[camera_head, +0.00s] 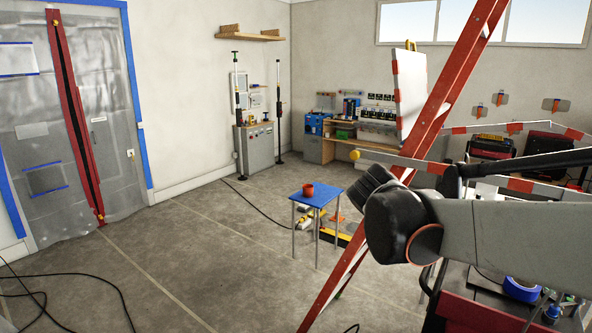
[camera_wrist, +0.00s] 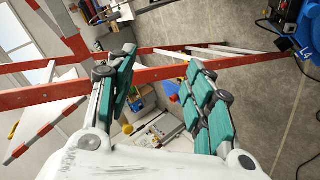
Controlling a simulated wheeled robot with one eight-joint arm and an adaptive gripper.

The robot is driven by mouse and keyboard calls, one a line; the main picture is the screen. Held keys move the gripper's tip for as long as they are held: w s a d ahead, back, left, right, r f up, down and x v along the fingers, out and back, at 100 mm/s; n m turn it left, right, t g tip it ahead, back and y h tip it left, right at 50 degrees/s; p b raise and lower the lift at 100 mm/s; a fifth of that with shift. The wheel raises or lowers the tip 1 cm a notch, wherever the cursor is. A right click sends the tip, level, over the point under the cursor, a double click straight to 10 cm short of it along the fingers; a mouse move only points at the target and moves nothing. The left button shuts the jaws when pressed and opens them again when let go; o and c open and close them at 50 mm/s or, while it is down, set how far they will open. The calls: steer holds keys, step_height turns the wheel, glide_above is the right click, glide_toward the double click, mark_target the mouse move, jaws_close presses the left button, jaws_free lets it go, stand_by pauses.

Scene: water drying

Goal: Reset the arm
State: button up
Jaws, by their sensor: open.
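My gripper (camera_wrist: 160,60) shows in the wrist view with its two teal-padded fingers spread wide apart. Nothing is between the pads; the room shows through the gap. A red-orange stepladder (camera_wrist: 75,102) crosses the wrist view behind the fingers. In the head view my grey arm reaches in from the right edge, with a dark rounded joint at its left end. The fingers cannot be made out there. The ladder (camera_head: 432,105) stands close to the arm, and the arm covers part of it.
A blue-topped stool (camera_head: 316,195) with a red cup (camera_head: 308,190) stands mid-floor. Red-white striped barrier bars (camera_head: 408,163) lie just above my arm. A cluttered workbench (camera_head: 345,147) is at the back. Black cables (camera_head: 85,276) lie at lower left; the left-centre floor is clear.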

steer(key=s+a+f+m+y+b, duration=0.1)
steer(key=s+f+y, duration=0.1)
steer(key=s+f, duration=0.3)
steer(key=s+a+f+m+g+y+b, duration=0.1)
steer(key=s+f, duration=0.5)
steer(key=s, duration=0.7)
steer(key=s+a+f+m+y+b, duration=0.2)
steer(key=s+f, duration=0.3)
steer(key=s, duration=0.4)
steer(key=shift+s+a+f+m+g+y+b, duration=0.15)
steer(key=shift+a+f+m+g+y+b, duration=0.2)
steer(key=shift+y+b, duration=0.45)
steer(key=shift+d+r, duration=0.1)
